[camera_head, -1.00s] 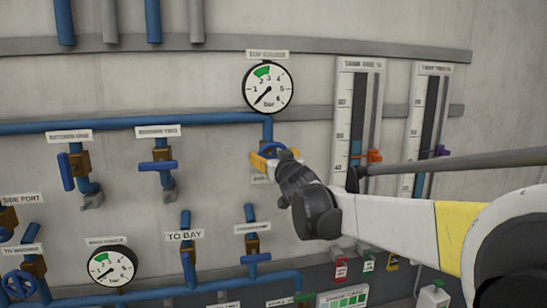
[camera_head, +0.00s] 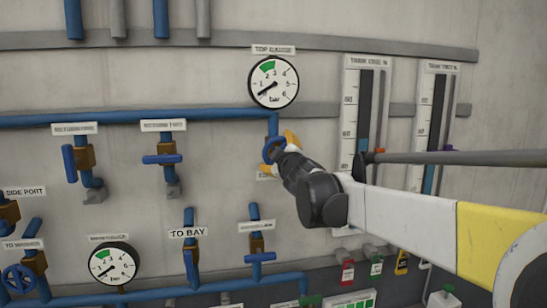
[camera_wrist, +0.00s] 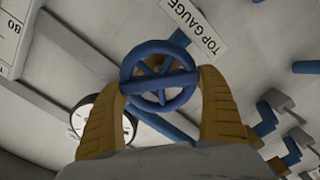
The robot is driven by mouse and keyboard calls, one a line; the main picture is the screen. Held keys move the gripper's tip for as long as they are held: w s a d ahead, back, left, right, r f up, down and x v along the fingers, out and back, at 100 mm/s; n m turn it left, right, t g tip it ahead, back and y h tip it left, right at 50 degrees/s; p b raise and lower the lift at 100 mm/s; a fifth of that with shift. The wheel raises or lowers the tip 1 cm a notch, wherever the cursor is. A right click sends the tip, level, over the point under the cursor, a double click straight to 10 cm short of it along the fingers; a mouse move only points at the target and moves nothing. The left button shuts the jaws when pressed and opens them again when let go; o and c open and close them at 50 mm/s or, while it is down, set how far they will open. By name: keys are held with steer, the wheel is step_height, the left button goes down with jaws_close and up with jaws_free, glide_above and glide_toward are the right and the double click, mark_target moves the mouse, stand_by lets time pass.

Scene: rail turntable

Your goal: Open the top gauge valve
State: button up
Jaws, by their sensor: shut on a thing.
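The top gauge valve's blue handwheel (camera_wrist: 160,100) sits between the two yellow fingers of my gripper (camera_wrist: 160,84) in the wrist view. The fingers press on its rim from both sides. In the head view the handwheel (camera_head: 274,148) is small and partly covered by my gripper (camera_head: 279,153), below the top gauge (camera_head: 273,81). The gauge needle points to the lower left, near 1 and below the green band. The TOP GAUGE label (camera_wrist: 195,30) shows beyond the wheel in the wrist view. The valve body is mostly hidden.
Blue-handled valves (camera_head: 161,160) stand to the left on the wall. A blue pipe (camera_head: 150,117) runs across to the top gauge valve. Two tall level scales (camera_head: 365,110) stand to the right, behind my arm. A second gauge (camera_head: 113,264) is at the lower left.

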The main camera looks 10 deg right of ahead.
steer(key=n+b, duration=0.1)
steer(key=n, duration=0.4)
steer(key=shift+f+b, duration=0.2)
steer(key=shift+b, duration=0.1)
stand_by(0.5)
steer(key=o, duration=1)
steer(key=shift+a, duration=0.1)
steer(key=shift+s, duration=0.1)
steer(key=s, duration=1.2)
